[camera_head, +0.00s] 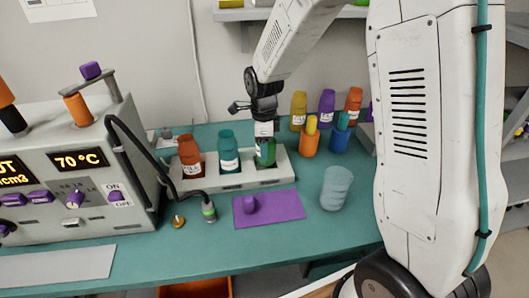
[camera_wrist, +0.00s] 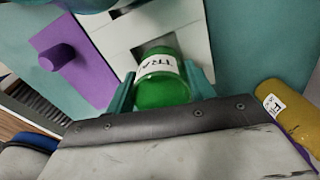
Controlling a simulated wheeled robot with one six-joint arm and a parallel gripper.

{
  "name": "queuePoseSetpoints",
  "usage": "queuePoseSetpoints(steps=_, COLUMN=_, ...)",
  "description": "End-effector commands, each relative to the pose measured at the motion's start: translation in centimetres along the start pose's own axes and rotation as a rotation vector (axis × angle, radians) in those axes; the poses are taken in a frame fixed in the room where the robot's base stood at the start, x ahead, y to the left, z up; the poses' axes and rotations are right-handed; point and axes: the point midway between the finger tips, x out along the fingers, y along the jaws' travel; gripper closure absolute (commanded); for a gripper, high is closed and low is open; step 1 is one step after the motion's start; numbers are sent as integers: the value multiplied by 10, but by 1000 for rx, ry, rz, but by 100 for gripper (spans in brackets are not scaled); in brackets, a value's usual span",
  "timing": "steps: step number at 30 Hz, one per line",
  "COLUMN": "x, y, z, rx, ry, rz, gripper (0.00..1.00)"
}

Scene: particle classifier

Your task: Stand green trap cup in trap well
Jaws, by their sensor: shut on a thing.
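The green trap cup (camera_head: 265,155), with a white label reading "TRA", is at the right end of the pale rack (camera_head: 238,181). My gripper (camera_head: 264,140) points down over it. In the wrist view, the green cup (camera_wrist: 162,92) sits between the two teal fingers of my gripper (camera_wrist: 161,90), which is shut on it. A dark opening, apparently the trap well (camera_wrist: 143,48), shows partly in the pale rack just beyond the cup. The cup hides part of it. I cannot tell whether the cup's base is inside the well or above it.
A brown-red bottle (camera_head: 190,158) and a teal bottle (camera_head: 228,155) stand in the rack to the left. A purple mat (camera_head: 280,207) and a clear cup (camera_head: 336,188) are in front. Several colored bottles stand behind, right. The grey machine (camera_head: 75,160) is at left.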

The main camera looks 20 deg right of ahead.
Motion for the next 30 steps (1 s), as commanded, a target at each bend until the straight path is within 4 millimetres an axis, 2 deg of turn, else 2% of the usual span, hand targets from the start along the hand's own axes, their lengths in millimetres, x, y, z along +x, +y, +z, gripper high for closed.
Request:
queuePoseSetpoints(steps=5, x=26, y=1, z=0, rx=0, ry=2, rz=4, gripper=70)
queuePoseSetpoints(steps=16, x=30, y=0, z=-1, rx=1, ry=1, rz=2, gripper=70)
queuePoseSetpoints(steps=17, x=30, y=0, z=-1, rx=1, ry=1, rz=2, gripper=41)
queuePoseSetpoints(steps=18, x=30, y=0, z=-1, rx=1, ry=1, rz=2, gripper=30)
queuePoseSetpoints(steps=19, x=30, y=0, z=-1, rx=1, ry=1, rz=2, gripper=25)
queuePoseSetpoints(steps=26, x=30, y=0, z=-1, rx=1, ry=1, rz=1, gripper=25)
queuePoseSetpoints(steps=30, x=24, y=0, z=-1, rx=1, ry=0, rz=-1, gripper=25)
